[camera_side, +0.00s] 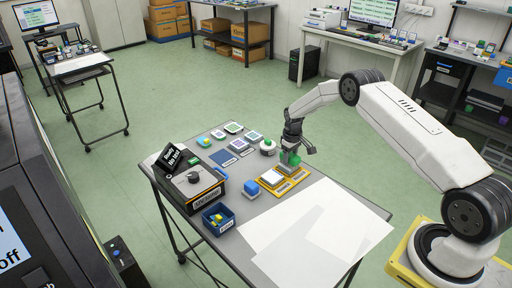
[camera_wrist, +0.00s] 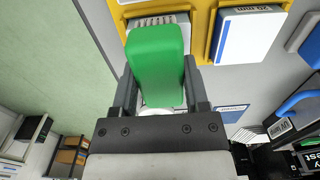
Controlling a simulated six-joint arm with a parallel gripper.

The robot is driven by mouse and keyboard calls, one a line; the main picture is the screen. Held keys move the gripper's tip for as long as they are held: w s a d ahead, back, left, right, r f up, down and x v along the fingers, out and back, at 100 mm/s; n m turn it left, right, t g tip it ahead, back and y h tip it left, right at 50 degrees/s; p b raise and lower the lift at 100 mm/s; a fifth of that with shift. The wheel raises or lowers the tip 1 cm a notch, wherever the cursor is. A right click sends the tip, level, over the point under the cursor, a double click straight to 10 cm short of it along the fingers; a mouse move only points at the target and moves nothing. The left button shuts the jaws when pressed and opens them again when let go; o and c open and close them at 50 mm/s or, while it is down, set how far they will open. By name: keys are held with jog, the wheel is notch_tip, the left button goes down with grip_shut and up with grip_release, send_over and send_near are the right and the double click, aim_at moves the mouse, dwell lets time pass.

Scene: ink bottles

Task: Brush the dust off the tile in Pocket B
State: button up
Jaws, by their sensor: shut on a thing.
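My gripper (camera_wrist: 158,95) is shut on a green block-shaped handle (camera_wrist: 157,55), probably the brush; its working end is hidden. In the side view the green handle (camera_side: 291,159) is held over the far right end of a yellow tray (camera_side: 287,189). In the wrist view the yellow tray (camera_wrist: 201,25) has two pockets in sight. One holds a white tile with a blue stripe (camera_wrist: 248,38). A pale ribbed surface (camera_wrist: 158,19) shows in the other, partly behind the handle. I cannot tell whether the handle's underside touches it. Pocket letters and dust cannot be made out.
A blue block (camera_side: 251,189) stands left of the tray. Several small tiles and pads lie behind. White sheets (camera_side: 318,232) cover the table's front right.

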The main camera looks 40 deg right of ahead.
jog(key=shift+a+f, duration=0.1)
jog(key=shift+a, duration=0.2)
jog(key=shift+a+r, duration=0.2)
jog(key=shift+a, duration=1.35)
jog(key=shift+w+f, duration=0.1)
jog(key=shift+w, duration=0.15)
jog(key=shift+d, duration=0.1)
jog(key=shift+d+f, duration=0.15)
jog(key=shift+d, duration=1.45)
jog(key=shift+s+d, duration=0.1)
jog(key=shift+d, duration=0.05)
